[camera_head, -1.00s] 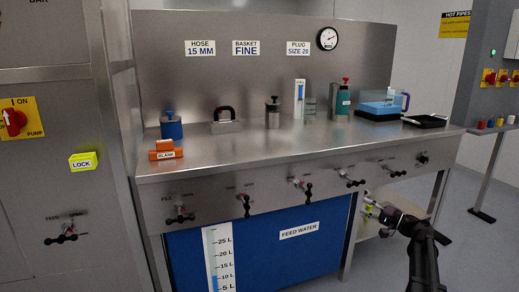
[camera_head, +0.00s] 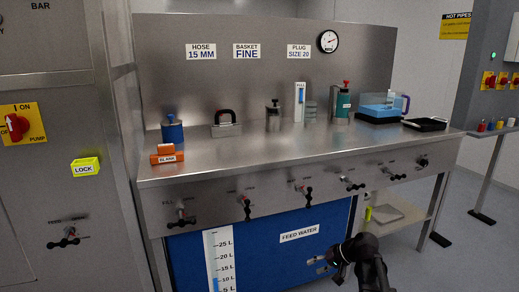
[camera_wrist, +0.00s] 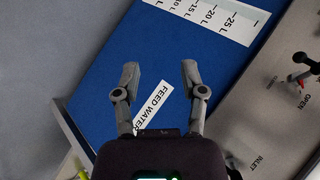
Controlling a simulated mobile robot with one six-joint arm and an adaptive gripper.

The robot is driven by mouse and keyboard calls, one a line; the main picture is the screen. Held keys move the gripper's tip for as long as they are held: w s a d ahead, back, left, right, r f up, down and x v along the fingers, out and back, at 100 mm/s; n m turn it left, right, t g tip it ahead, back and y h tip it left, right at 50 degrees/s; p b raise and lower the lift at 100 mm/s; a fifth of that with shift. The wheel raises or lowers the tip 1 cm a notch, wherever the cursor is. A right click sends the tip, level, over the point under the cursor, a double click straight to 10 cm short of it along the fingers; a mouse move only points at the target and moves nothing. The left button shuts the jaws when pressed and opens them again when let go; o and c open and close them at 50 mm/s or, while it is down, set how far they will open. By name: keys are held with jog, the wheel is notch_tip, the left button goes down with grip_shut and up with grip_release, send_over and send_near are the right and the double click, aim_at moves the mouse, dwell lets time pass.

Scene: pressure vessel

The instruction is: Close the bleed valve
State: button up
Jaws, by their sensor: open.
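A row of several small valves with black handles runs along the steel bench's front panel, among them one at the left end (camera_head: 181,214), one left of middle (camera_head: 246,206) and one at the middle (camera_head: 306,193). Their labels are too small for me to tell which is the bleed valve. My gripper (camera_head: 321,265) is low in front of the blue feed water tank, below the valve row. In the wrist view my gripper (camera_wrist: 160,75) is open and empty, facing the blue tank. One black valve handle (camera_wrist: 308,64) shows at the right edge, apart from the fingers, near the words OPEN and INLET.
The blue feed water tank (camera_head: 270,250) with a litre scale (camera_head: 218,262) stands under the bench (camera_head: 240,165). An orange blank (camera_head: 166,154) sits on the bench's left end. Another valve (camera_head: 69,236) is on the left cabinet. A low shelf (camera_head: 405,212) is at right.

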jog(key=s+a+f+n+g+h+p, duration=0.1)
jog(key=s+f+g+h, duration=0.1)
jog(key=s+h, duration=0.35)
jog(key=s+a+f+n+g+h, duration=0.1)
jog(key=s+f+h, duration=0.15)
jog(key=s, duration=0.65)
notch_tip(320, 180, up, 38)
jog(key=p, duration=3.8)
jog(key=shift+w+r+h, duration=0.15)
jog(key=shift+w+h, duration=0.1)
jog(key=shift+h, duration=0.05)
jog(key=shift+d, duration=0.1)
